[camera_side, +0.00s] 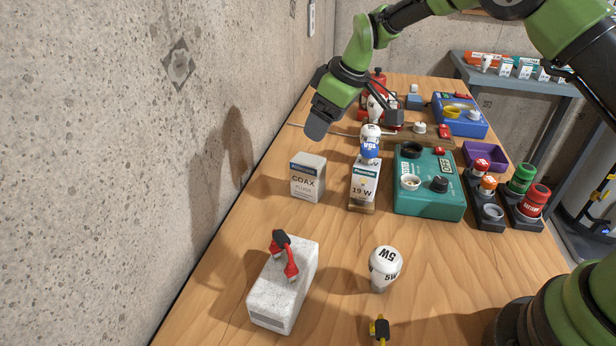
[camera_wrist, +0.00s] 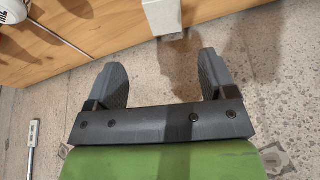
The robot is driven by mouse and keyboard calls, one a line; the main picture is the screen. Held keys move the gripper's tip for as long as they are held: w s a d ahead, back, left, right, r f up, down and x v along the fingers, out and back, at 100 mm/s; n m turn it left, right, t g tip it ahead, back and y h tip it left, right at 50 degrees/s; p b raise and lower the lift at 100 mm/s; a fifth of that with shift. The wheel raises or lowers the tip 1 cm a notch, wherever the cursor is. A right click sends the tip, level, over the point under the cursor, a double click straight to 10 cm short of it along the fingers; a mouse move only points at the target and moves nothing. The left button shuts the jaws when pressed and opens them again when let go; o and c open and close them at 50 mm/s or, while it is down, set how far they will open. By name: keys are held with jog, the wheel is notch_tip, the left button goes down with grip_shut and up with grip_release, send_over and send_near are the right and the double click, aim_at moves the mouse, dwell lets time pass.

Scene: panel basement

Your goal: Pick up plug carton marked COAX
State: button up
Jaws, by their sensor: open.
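The plug carton marked COAX (camera_side: 307,178) is a pale box with a dark blue band. It stands upright on the wooden table near the wall edge in the side view. My gripper (camera_side: 357,124) is open and empty, above and beyond the carton in that view. In the wrist view, my gripper's two dark fingers (camera_wrist: 162,60) are spread apart with nothing between them. A pale box end (camera_wrist: 162,16) shows ahead of the fingers at the top; its marking is not readable there.
A 19 W carton (camera_side: 364,183) with a blue-banded bulb above it stands right of the COAX carton. A teal box (camera_side: 430,203) is farther right. A white block (camera_side: 270,293) with a red plug and a 5W bulb (camera_side: 384,266) stand in front. The concrete wall is close left.

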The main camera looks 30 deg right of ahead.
aim_at(309, 160)
jog(key=x, duration=0.5)
jog(key=shift+s+f, duration=0.1)
jog(key=shift+f, duration=0.05)
jog(key=shift+s+x, duration=0.15)
jog(key=shift+x, duration=0.7)
jog(key=shift+s+x, duration=0.2)
jog(key=shift+x, duration=0.7)
jog(key=shift+s+x, duration=0.15)
jog(key=shift+x, duration=0.7)
jog(key=shift+a+f, duration=0.15)
jog(key=c, duration=1.1)
